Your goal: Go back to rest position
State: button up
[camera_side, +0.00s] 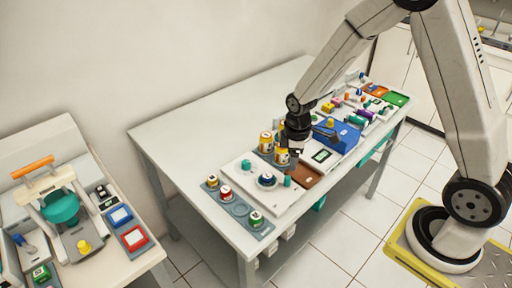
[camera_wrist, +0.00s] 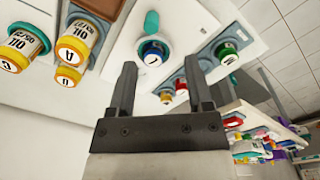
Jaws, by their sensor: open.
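My gripper (camera_wrist: 157,90) is open in the wrist view, with its two dark fingers apart and nothing between the tips. In the side view my gripper (camera_side: 295,158) hangs low over the white table (camera_side: 185,130), close to several yellow-labelled bottles. It partly hides the things behind and below it there. In the wrist view a round blue-and-white item with a green part (camera_wrist: 153,52) lies beyond the fingertips, on a white plate. The rest position itself is not marked in either view.
Yellow bottles (camera_wrist: 78,40) stand close to the left of the gripper in the wrist view. A blue box (camera_side: 338,137) and several small items lie along the table. Small jars (camera_side: 225,192) stand at its front. The table's left rear is clear. A side bench (camera_side: 122,262) stands left.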

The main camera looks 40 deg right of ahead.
jog(key=s+a+r+m+t, duration=0.2)
jog(key=s+a+r+m, duration=0.1)
jog(key=s+r+m, duration=0.4)
jog(key=shift+s+a+r+m, duration=0.2)
jog(key=shift+s+m, duration=0.5)
jog(key=shift+s, duration=1.2)
